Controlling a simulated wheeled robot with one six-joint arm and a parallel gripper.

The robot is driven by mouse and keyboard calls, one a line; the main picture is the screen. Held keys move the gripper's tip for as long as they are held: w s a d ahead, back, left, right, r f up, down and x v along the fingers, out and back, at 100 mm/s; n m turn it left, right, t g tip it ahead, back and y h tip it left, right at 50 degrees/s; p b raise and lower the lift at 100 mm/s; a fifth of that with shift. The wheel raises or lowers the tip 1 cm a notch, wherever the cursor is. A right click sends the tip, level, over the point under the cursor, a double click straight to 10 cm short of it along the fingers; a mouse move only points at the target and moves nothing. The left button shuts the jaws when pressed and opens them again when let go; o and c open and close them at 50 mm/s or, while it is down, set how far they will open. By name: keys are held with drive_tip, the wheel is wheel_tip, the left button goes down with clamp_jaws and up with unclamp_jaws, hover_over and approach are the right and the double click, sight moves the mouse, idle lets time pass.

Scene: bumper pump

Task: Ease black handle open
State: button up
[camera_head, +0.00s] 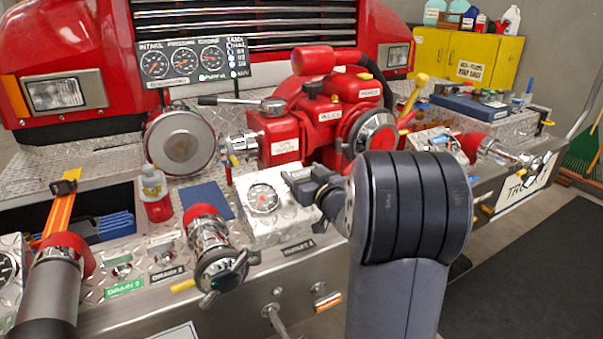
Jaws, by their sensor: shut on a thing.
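My gripper (301,184) is just right of the round gauge (263,199) on the silver panel, below the red pump (315,110). It appears shut on a dark handle-like part there. My grey arm link covers much of the right side, so the grip and that part's exact shape are hard to tell. A separate lever with a black grip (225,100) lies nearly level at the pump's upper left, apart from my gripper. A capped chrome outlet (217,258) with black lugs is at the lower left of my gripper.
A large round chrome cap (180,142) and a red bottle (156,195) stand to the left. A gauge board (190,62) rises behind. A dark hose nozzle (52,290) is at the lower left. The floor at the right has a dark mat (530,270).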

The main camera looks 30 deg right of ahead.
drive_tip(key=o, duration=1.4)
drive_tip(key=s+p, duration=0.1)
drive_tip(key=s, duration=1)
drive_tip(key=shift+d, duration=0.15)
drive_tip(key=shift+w, duration=0.1)
idle(2.0)
